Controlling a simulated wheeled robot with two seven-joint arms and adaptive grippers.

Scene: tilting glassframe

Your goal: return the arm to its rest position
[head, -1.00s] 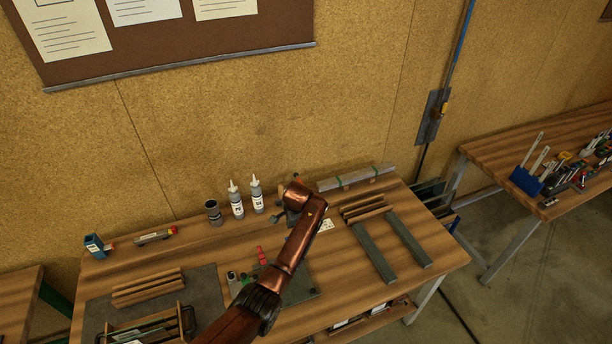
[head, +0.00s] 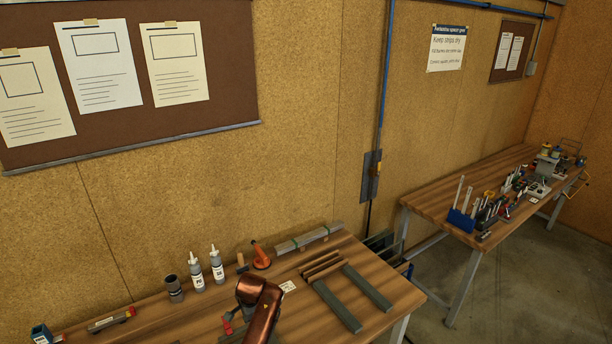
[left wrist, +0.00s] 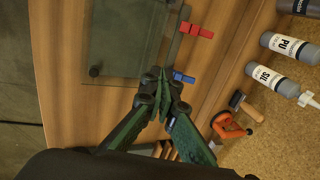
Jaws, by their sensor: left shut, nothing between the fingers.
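My left gripper (left wrist: 157,85) shows in the left wrist view with its green fingers together and nothing between them. It is over the wooden workbench (left wrist: 65,15), beside a glass plate (left wrist: 118,50). A red clamp (left wrist: 197,30) and a blue clamp (left wrist: 184,77) lie just to the right of the fingers in that view. In the head view a copper-coloured link of my arm rises at the bottom middle over the workbench (head: 395,318); the gripper itself is hidden there. My right gripper is in neither view.
Grey bars (head: 337,304) lie at right. A second bench (head: 430,205) stands further right.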

